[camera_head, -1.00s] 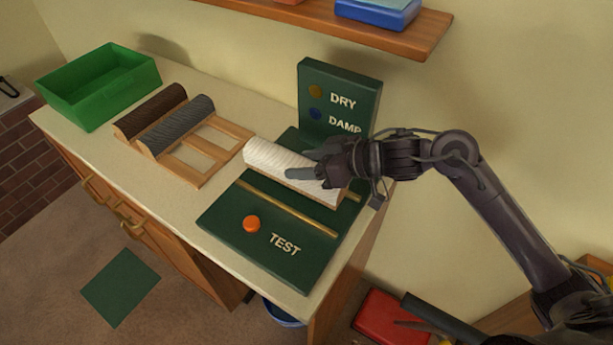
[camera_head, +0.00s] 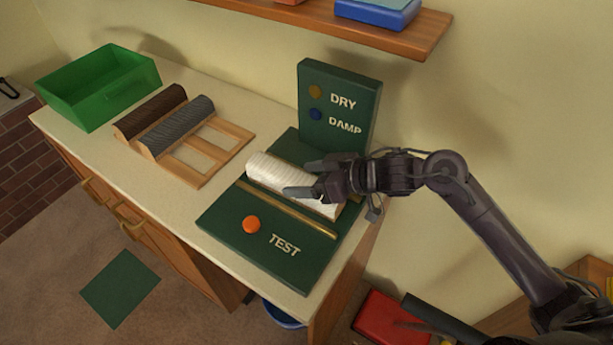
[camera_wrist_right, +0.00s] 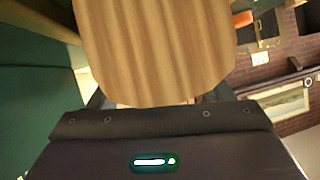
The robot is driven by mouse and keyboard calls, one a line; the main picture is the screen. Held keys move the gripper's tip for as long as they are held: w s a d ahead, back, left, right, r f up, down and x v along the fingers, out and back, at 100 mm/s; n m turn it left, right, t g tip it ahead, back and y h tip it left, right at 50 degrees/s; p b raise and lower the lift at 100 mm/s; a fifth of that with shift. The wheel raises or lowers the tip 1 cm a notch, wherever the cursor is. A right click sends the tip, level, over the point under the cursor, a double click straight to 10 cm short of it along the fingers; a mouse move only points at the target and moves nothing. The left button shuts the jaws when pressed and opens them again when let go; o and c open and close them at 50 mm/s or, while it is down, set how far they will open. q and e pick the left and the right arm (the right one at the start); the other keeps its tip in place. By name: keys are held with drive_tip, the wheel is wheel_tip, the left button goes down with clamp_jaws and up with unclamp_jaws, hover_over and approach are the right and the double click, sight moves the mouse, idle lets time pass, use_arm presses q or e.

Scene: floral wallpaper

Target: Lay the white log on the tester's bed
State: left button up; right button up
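The white log (camera_head: 266,171) lies low on the green tester's bed (camera_head: 222,215), beyond its near brass rail. Its wooden end (camera_wrist_right: 155,45) fills the top middle of the right wrist view. My right gripper (camera_head: 300,180) is around the log's right part, one finger on the near side and one on the far side. The fingers stand apart and look loosened. My left gripper is not seen.
A wooden rack (camera_head: 208,150) left of the tester holds a brown log (camera_head: 150,110) and a grey log (camera_head: 178,125). A green bin (camera_head: 100,85) stands at the far left. The DRY/DAMP panel (camera_head: 340,100) rises behind the bed; an orange button (camera_head: 252,224) is in front.

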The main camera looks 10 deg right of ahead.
drive_tip(key=shift+r, duration=0.15)
drive_tip(key=v, duration=1.2)
drive_tip(key=shift+b, duration=0.35)
